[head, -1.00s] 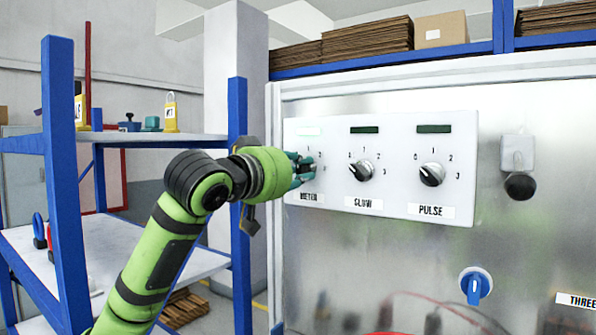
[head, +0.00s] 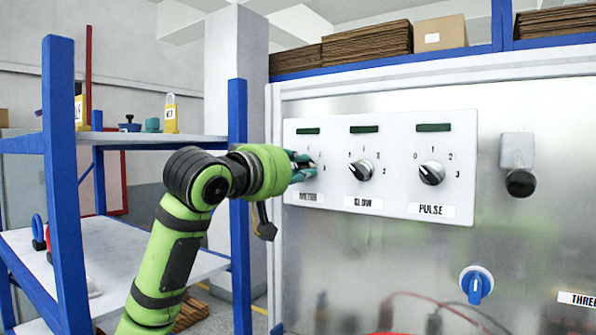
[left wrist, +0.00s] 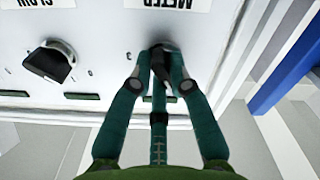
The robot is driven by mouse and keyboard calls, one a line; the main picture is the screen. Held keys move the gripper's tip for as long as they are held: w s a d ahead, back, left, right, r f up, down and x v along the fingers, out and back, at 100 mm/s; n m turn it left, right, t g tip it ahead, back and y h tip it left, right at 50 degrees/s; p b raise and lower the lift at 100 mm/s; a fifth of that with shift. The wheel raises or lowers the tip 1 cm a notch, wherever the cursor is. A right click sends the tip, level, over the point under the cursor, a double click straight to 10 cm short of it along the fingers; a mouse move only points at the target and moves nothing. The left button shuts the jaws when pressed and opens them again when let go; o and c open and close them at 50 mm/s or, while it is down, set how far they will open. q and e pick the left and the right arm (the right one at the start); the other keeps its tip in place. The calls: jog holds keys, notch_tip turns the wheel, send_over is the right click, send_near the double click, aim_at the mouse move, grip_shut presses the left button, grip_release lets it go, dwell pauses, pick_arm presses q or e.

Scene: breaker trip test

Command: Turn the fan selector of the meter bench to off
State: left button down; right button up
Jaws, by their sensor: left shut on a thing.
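A white panel (head: 395,190) on the metal bench carries three black selector knobs with numbered positions. Labels read METER, SLOW or GLOW, and PULSE; I see no label reading fan. My left gripper (head: 302,167) is shut on the METER knob, at the panel's left, and largely hides it in the head view. In the left wrist view my left gripper (left wrist: 160,85) has its fingers either side of the METER knob (left wrist: 160,62). The lamp (head: 308,131) above it is dark green. The middle knob (head: 360,170) and PULSE knob (head: 431,173) stand free. My right gripper is not in view.
A blue rotary switch (head: 476,285) sits lower right on the bench. A grey box with a black knob (head: 518,165) is right of the panel. A blue-framed shelf (head: 238,200) stands close at the left, beside my arm. Cartons (head: 440,30) lie above the bench.

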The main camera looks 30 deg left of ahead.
pick_arm(q)
jog(key=shift+s+a+r, duration=0.1)
jog(key=shift+a+r, duration=0.1)
jog(key=shift+r, duration=0.1)
jog(key=shift+n, duration=1.1)
jog(key=shift+n+b, duration=0.35)
jog(key=shift+n, duration=0.15)
jog(key=c, duration=1.1)
grip_release()
jog(key=shift+a+f, duration=0.15)
jog(key=shift+a, duration=0.05)
